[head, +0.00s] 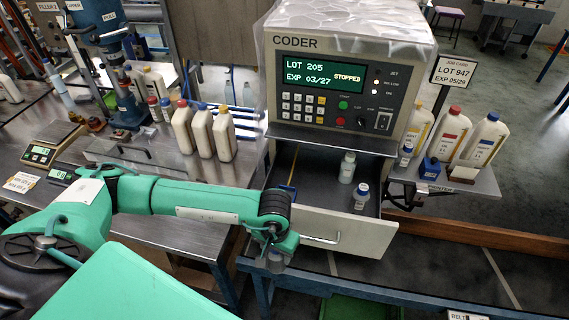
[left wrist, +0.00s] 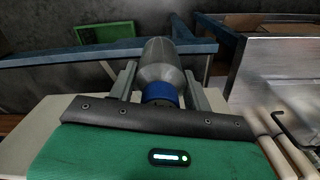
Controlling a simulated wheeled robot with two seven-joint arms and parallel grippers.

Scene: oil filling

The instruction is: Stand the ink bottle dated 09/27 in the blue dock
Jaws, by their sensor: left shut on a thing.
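My left gripper (head: 276,254) hangs just left of the open drawer's front. In the left wrist view it (left wrist: 158,88) is shut on a grey bottle (left wrist: 162,62) with a blue cap nearest the camera; no date shows on it. In the head view the held bottle is mostly hidden. A blue dock (head: 429,170) stands on the right side shelf. My right gripper is out of view.
The coder (head: 345,75) stands above the open drawer (head: 345,235). Large white bottles (head: 447,137) stand behind the blue dock, with a sign (head: 453,75) above. Several white bottles (head: 203,130) stand on the left bench (head: 190,232).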

